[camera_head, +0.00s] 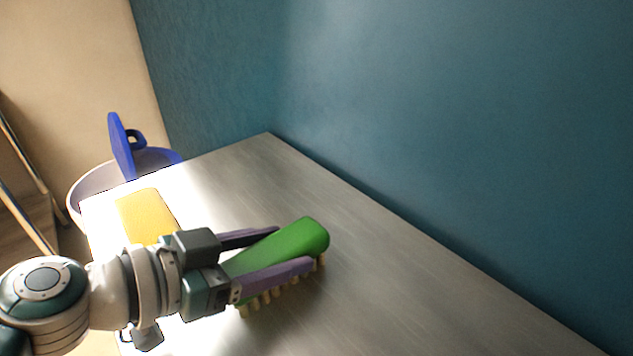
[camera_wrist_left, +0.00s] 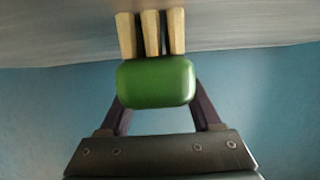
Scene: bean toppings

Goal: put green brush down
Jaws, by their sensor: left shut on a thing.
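The green brush (camera_head: 303,236) has a rounded green body with pale bristles pointing down. My left gripper (camera_head: 295,248) is shut on the brush, with one purple finger on each side of its body. In the left wrist view the end of the green brush (camera_wrist_left: 156,82) sits between the fingers, and its bristles reach the grey table surface or very near it; I cannot tell if they touch. The brush is over the grey table (camera_head: 400,290). My right gripper is not in view.
A yellow block-like object (camera_head: 147,215) lies on the table behind my left gripper. A round bin (camera_head: 90,187) with a blue lid-like piece (camera_head: 121,147) stands beyond the table's left edge. A teal wall (camera_head: 450,120) borders the table. The table's right part is clear.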

